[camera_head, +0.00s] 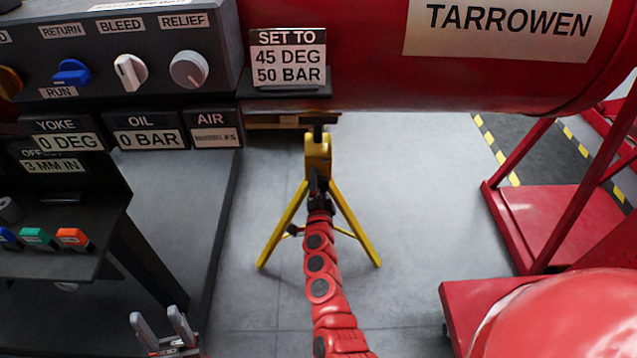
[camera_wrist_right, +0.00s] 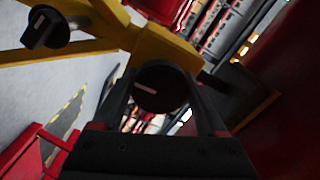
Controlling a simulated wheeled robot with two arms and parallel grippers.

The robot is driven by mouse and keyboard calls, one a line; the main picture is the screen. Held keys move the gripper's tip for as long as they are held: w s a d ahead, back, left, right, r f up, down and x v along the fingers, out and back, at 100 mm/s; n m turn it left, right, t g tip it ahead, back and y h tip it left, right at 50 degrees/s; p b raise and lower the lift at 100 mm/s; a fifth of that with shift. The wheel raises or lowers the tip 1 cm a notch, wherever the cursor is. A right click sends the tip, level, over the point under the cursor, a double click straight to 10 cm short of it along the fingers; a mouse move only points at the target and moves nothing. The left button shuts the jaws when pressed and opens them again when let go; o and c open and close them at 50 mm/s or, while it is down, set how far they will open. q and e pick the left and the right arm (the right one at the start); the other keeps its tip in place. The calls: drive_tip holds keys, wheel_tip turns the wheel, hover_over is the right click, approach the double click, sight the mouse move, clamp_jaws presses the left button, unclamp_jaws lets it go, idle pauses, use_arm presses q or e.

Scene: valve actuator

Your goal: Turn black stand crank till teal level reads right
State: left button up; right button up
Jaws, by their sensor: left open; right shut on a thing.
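The yellow stand (camera_head: 318,155) stands on splayed legs under the red cylinder. My right gripper (camera_head: 319,188) is at the stand's head, at the far end of my red arm. In the right wrist view it is shut on a round black crank knob (camera_wrist_right: 160,86) with a pale mark, one finger on each side. The knob is hidden behind my gripper in the head view. A second black knob (camera_wrist_right: 45,27) shows on the yellow stand, clear of the fingers. My left gripper (camera_head: 162,333) is open and empty at the lower left. I cannot make out a teal level.
A red cylinder (camera_head: 370,60) carries a sign (camera_head: 287,60) reading 45 DEG, 50 BAR. The black panel (camera_head: 100,90) at left has knobs and displays: YOKE 0 DEG, OIL 0 BAR. A shelf (camera_head: 60,265) below holds small coloured items. Red frames (camera_head: 530,215) stand at right; grey floor lies between.

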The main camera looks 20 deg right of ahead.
drive_tip(key=o, duration=1.3)
drive_tip(key=shift+s, duration=0.1)
drive_tip(key=p+v, duration=0.3)
drive_tip(key=v, duration=1.4)
drive_tip(key=shift+s+r, duration=0.1)
drive_tip(key=shift+s, duration=0.1)
